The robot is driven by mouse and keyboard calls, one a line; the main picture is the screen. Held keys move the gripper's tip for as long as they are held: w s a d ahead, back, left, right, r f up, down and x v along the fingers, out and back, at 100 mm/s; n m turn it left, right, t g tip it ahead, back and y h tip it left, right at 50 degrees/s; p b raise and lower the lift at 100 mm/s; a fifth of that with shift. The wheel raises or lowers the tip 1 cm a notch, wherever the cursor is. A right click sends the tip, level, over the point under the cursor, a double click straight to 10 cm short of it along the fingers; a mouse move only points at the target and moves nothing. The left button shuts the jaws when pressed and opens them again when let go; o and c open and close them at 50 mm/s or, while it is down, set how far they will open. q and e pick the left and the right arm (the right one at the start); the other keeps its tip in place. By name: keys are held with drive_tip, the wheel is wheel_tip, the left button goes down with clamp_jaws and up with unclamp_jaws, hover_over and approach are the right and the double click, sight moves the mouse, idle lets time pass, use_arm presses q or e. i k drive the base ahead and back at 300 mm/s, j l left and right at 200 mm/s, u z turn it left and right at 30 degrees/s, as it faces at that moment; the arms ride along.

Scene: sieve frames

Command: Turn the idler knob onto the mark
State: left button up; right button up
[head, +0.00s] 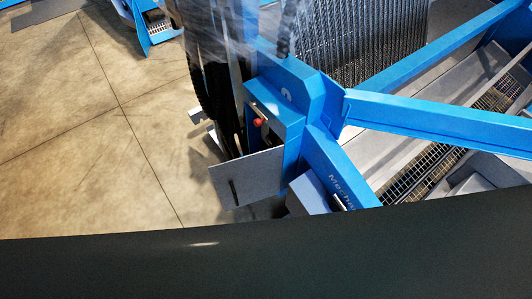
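A small red-orange knob (258,122) sits in a recess on the side of the blue machine housing (290,95), near the middle of the head view. It is too small to tell whether this is the idler knob or how it is turned. I cannot make out a mark beside it. A grey plate (262,172) with a dark narrow slot sticks out just below the knob. Neither of my grippers shows in the head view.
Blue beams (435,122) run right from the housing, over metal mesh (440,165). Dark belts or hoses (215,85) hang left of the housing. The concrete floor (80,130) at left is mostly clear. A dark curved surface fills the bottom.

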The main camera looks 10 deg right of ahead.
sight(271, 139)
drive_tip(key=j+z, duration=0.2)
drive_tip(key=z, duration=0.2)
drive_tip(key=j+z, duration=0.15)
drive_tip(key=z, duration=0.3)
drive_tip(key=j+z, duration=0.2)
drive_tip(key=z, duration=0.2)
drive_tip(key=k, duration=0.05)
